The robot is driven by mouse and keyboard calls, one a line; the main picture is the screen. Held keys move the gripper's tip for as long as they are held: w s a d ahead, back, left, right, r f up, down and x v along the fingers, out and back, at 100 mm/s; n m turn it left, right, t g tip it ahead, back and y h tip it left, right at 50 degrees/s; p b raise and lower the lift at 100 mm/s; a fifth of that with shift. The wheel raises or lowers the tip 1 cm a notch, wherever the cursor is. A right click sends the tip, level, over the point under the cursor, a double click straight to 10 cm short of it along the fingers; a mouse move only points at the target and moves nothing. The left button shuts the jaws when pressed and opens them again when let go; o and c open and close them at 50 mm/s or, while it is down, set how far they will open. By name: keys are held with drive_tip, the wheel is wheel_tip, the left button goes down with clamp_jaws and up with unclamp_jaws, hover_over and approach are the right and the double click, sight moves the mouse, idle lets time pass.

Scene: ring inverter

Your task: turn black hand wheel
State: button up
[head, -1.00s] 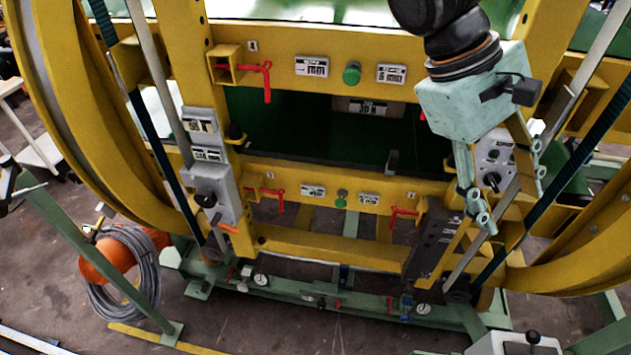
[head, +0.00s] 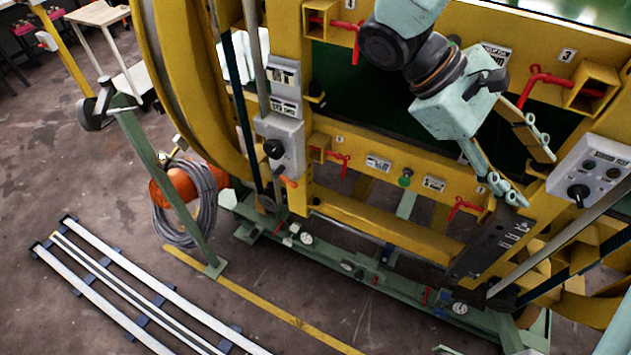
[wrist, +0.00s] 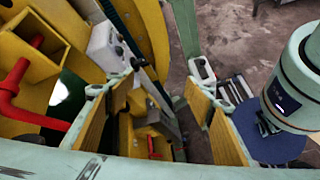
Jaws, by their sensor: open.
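A dark, round wheel-like part (head: 92,112) sits at the top of a slanted green post (head: 150,165) at the left in the head view. It looks like the black hand wheel, but it is small and I cannot be sure. My gripper (head: 533,178) is at the right, in front of the yellow frame, far from that part. Its two fingers are spread and nothing is between them. In the wrist view my gripper (wrist: 161,86) also shows open, with yellow inner pads. I cannot make out the hand wheel there.
The yellow ring frame (head: 365,225) fills the centre and right, with red levers (head: 340,160). Grey boxes with black knobs stand left (head: 282,145) and right (head: 590,170). A grey cable coil (head: 190,215) hangs on the post. Rails (head: 120,285) lie on the floor at lower left.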

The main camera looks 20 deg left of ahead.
drive_tip(key=w+a+f+n+t+h+b, duration=0.1)
drive_tip(key=w+a+f+n+t, duration=0.15)
drive_tip(key=a, duration=0.45)
drive_tip(key=w+a+f+n+t+h, duration=0.1)
drive_tip(key=w+a+f+n+t, duration=0.2)
drive_tip(key=a, duration=0.4)
drive_tip(key=n+t+y+b, duration=0.4)
drive_tip(key=n+t+y, duration=0.8)
drive_tip(key=n, duration=0.6)
approach(271, 152)
drive_tip(key=s, duration=0.3)
drive_tip(key=shift+s+a, duration=0.1)
drive_tip(key=shift+s, duration=0.1)
drive_tip(key=shift+w, duration=0.1)
drive_tip(key=shift+w+d+b, duration=0.15)
drive_tip(key=shift+w, duration=2.1)
drive_tip(key=shift+w+d+b, duration=0.1)
drive_tip(key=shift+w+d, duration=0.05)
drive_tip(key=shift+w, duration=2.1)
drive_tip(key=shift+w+d+b, duration=0.15)
drive_tip(key=shift+w+d, duration=0.05)
drive_tip(key=shift+w, duration=2.05)
drive_tip(key=shift+c, duration=0.7)
